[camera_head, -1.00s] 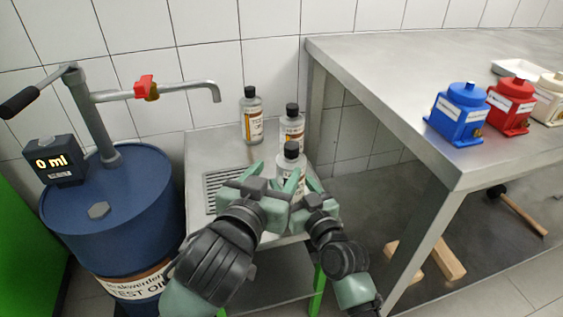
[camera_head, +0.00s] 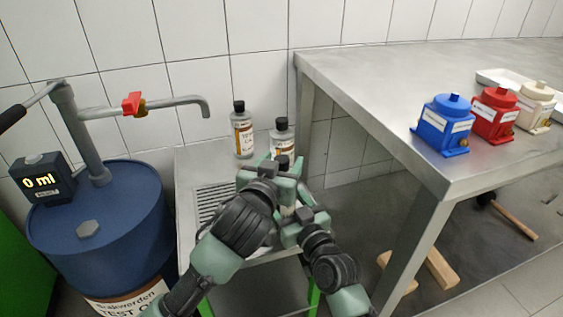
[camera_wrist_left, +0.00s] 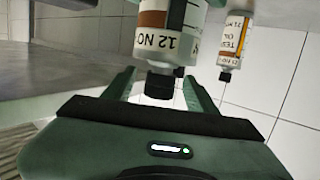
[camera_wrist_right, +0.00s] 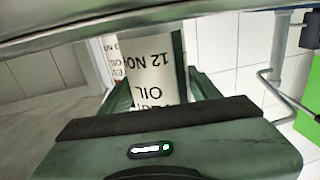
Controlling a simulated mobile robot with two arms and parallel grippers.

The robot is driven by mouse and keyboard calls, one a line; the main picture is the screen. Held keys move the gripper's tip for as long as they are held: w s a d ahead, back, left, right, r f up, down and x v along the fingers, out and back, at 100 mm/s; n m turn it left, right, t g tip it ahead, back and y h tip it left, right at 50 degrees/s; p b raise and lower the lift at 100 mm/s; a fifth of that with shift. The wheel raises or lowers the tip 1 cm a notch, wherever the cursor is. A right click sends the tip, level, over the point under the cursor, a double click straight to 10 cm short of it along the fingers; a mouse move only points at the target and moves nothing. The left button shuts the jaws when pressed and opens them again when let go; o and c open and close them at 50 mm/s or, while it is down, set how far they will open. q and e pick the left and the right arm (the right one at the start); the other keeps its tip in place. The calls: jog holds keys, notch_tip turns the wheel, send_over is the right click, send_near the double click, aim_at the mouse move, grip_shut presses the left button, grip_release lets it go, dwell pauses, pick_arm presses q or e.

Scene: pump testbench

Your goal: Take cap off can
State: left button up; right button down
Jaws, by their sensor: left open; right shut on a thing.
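The can is a clear bottle with a white and orange label and a black cap. My right gripper (camera_head: 290,206) is shut on its body, and the label (camera_wrist_right: 152,82) shows between the fingers in the right wrist view. The cap (camera_wrist_left: 159,84) sits on the neck, between the fingers of my left gripper (camera_wrist_left: 160,90) in the left wrist view. These fingers are open, with gaps on both sides of the cap. In the head view the left gripper (camera_head: 279,166) is at the bottle's top and hides much of it.
Two similar capped bottles (camera_head: 243,135) (camera_head: 282,141) stand behind on the small metal stand (camera_head: 190,160) with a drain grille. A blue oil drum (camera_head: 110,225) with a pump spout (camera_head: 180,102) is left. A steel bench (camera_head: 385,85) with coloured pump units (camera_head: 443,127) is right.

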aim_at(281, 158)
pick_arm(q)
grip_shut()
jog(key=shift+r, duration=0.15)
dwell(0.4)
jog(key=shift+r, duration=0.95)
jog(key=shift+r, duration=0.1)
jog(key=shift+r, duration=1.9)
